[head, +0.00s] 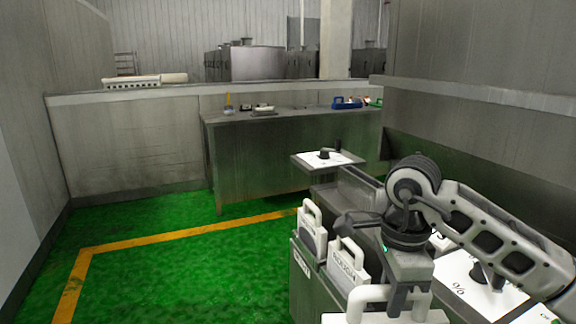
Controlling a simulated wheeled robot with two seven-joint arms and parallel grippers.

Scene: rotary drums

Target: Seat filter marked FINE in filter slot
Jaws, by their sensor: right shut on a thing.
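My right gripper (408,302) is at the bottom of the head view, shut on the pale handle of a white filter (357,302). The lower part of this filter is cut off by the picture edge, and no marking on it shows. Two more white filters with loop handles stand to its left: a nearer one (347,270) with dark lettering too small to read surely, and a farther one (312,236). I cannot make out which is marked FINE. I cannot pick out the filter slot. My left gripper is not in view.
A grey metal cabinet (304,283) is below the filters. White panels with dark knobs are at right (468,276) and farther back (327,158). A grey workbench (290,150) with small items and a blue tray (346,104) stands behind. The green floor at left is clear.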

